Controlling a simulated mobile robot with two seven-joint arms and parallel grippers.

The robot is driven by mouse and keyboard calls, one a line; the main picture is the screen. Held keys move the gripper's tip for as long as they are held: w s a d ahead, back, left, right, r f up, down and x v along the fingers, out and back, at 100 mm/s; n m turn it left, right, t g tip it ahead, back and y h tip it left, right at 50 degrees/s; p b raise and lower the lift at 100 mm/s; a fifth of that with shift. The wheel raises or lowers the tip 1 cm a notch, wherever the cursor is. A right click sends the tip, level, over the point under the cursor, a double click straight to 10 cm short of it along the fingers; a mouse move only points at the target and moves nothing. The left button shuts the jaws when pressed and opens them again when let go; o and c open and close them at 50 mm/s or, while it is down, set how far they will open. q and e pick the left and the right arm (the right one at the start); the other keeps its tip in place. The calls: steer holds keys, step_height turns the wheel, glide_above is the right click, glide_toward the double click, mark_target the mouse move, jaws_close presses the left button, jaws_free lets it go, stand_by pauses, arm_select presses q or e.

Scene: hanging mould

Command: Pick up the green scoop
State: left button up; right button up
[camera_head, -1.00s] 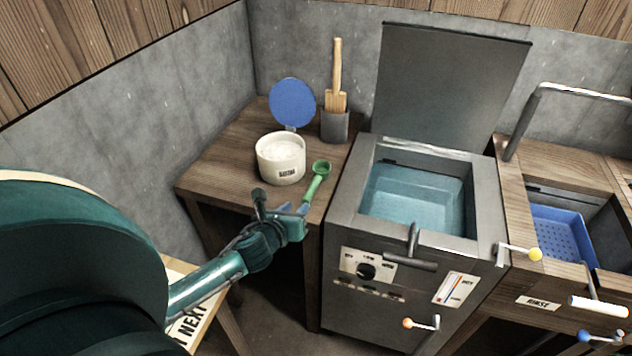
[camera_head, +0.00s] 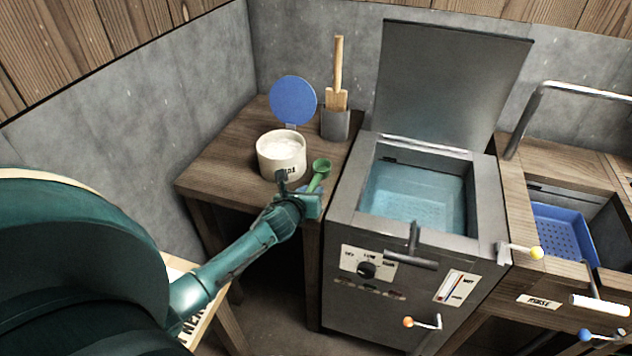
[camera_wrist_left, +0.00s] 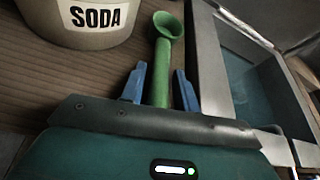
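The green scoop (camera_head: 319,172) lies on the wooden side table, its bowl beside the white soda tub. In the left wrist view the scoop (camera_wrist_left: 164,55) points away from me, bowl at the far end and handle toward me. My left gripper (camera_head: 306,187) is at the table's front edge, over the handle. In the left wrist view its blue fingers (camera_wrist_left: 158,84) stand open, one on each side of the handle, with gaps visible. The handle's near end is hidden behind the gripper body. My right gripper is not in view.
The white soda tub (camera_head: 282,160) with its blue lid (camera_head: 293,101) raised stands just left of the scoop. A grey holder (camera_head: 335,125) with wooden paddles is behind. The open water tank (camera_head: 345,205) is close on the right.

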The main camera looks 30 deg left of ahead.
arm_select(q)
steer(key=c, duration=0.7)
steer(key=shift+o, duration=0.2)
steer(key=shift+r, duration=0.1)
